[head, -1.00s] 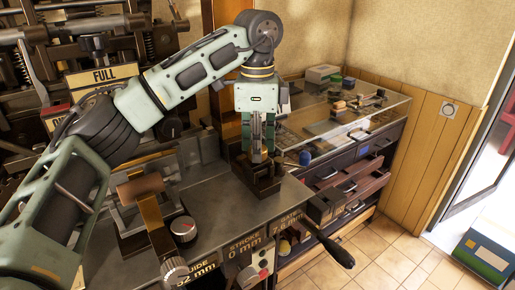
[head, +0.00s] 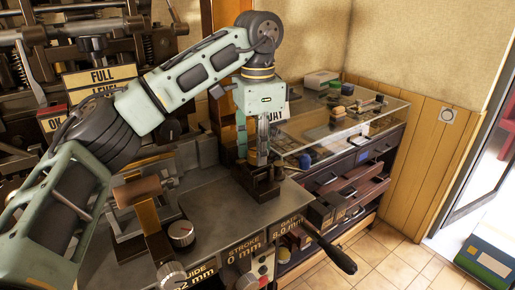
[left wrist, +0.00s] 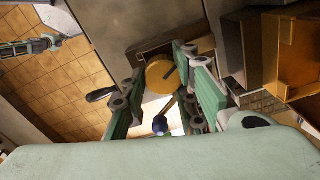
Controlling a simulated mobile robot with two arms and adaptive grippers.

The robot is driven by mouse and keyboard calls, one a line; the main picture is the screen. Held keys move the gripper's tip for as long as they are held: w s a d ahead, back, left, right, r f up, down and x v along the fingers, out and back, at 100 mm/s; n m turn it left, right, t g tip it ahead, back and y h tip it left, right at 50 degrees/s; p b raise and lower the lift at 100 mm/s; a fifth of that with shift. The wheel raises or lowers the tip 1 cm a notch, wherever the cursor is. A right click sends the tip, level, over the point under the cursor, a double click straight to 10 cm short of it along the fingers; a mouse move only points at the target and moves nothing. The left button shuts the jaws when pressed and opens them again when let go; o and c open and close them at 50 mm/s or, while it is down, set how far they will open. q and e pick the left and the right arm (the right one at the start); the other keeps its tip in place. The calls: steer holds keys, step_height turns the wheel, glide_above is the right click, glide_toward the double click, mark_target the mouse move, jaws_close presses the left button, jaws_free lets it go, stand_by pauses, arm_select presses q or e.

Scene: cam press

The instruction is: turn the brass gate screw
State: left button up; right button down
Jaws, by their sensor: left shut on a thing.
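The brass gate screw (left wrist: 157,82) shows in the left wrist view as a round yellow head with a dark slot or bar across it. My left gripper (head: 259,163) points straight down and is shut on the screw, with one green finger on each side of it. In the head view the screw is hidden by the fingers, over a dark block (head: 256,187) on the bench's far right corner. The gate readout (head: 289,226) on the bench front reads about 8.0 mm. A green and grey part, perhaps my right arm, shows at the left wrist view's upper left; its fingers are unclear.
A black crank handle (head: 341,260) sticks out from the bench front. A guide knob (head: 172,275) and a grey dial (head: 181,233) are at the front left. A glass-topped cabinet (head: 385,106) with open drawers stands behind.

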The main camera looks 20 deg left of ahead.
arm_select(q)
steer(key=shift+s+d+f, duration=0.1)
steer(key=shift+s+f, duration=0.05)
steer(key=o, duration=0.8)
steer(key=shift+o, duration=1.1)
steer(key=shift+s, duration=0.15)
steer(key=shift+r, duration=0.5)
step_height(320, 180, up, 11)
steer(key=shift+r, duration=0.15)
